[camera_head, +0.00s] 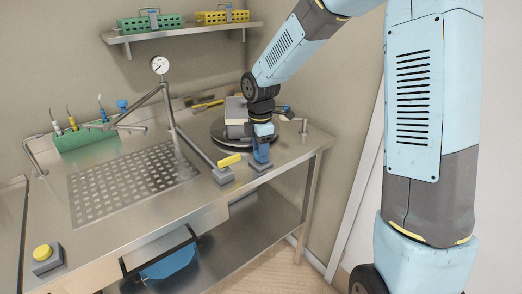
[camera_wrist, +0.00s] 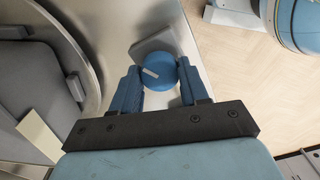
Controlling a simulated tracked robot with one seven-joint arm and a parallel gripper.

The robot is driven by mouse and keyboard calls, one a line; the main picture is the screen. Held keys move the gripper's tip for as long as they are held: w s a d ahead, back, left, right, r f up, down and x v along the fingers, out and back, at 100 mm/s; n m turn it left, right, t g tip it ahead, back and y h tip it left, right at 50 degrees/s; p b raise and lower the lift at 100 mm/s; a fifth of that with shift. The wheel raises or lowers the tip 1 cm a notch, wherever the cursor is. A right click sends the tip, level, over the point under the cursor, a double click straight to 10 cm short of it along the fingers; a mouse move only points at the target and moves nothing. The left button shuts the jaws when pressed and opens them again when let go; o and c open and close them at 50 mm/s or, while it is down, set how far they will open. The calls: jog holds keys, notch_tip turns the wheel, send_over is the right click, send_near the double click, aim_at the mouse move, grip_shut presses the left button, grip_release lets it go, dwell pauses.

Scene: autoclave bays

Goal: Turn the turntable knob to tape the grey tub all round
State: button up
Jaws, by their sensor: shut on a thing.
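The turntable knob (camera_wrist: 158,72) is a blue disc with a white pointer bar, on a grey block (camera_wrist: 160,42). My gripper (camera_wrist: 157,75) is shut on it from above, with one blue finger on each side. In the head view my gripper (camera_head: 261,153) points down at the front right of the bench and hides most of the knob. The round dark turntable (camera_head: 217,133) is behind and left of it. The grey tub (camera_head: 236,112) sits on the turntable, partly hidden by my arm. In the wrist view the tub (camera_wrist: 30,85) is cut off at the left, with a cream strip (camera_wrist: 38,136) beside it.
A yellow-handled part (camera_head: 229,160) stands just left of my gripper. A pressure gauge (camera_head: 160,65) stands on a bent pipe over a perforated panel (camera_head: 135,180). A yellow button box (camera_head: 46,259) is at the front left. A wall shelf (camera_head: 180,32) holds green and yellow baskets.

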jog(key=n, duration=0.6)
jog(key=shift+w+d+r, duration=0.1)
jog(key=shift+w+d, duration=0.1)
jog(key=shift+w, duration=0.05)
jog(key=n, duration=0.6)
jog(key=shift+a, duration=0.1)
jog(key=shift+n, duration=0.3)
jog(key=o, duration=1.1)
jog(key=shift+s, duration=0.1)
jog(key=shift+c, duration=0.2)
notch_tip(320, 180, up, 14)
jog(key=shift+f, duration=0.25)
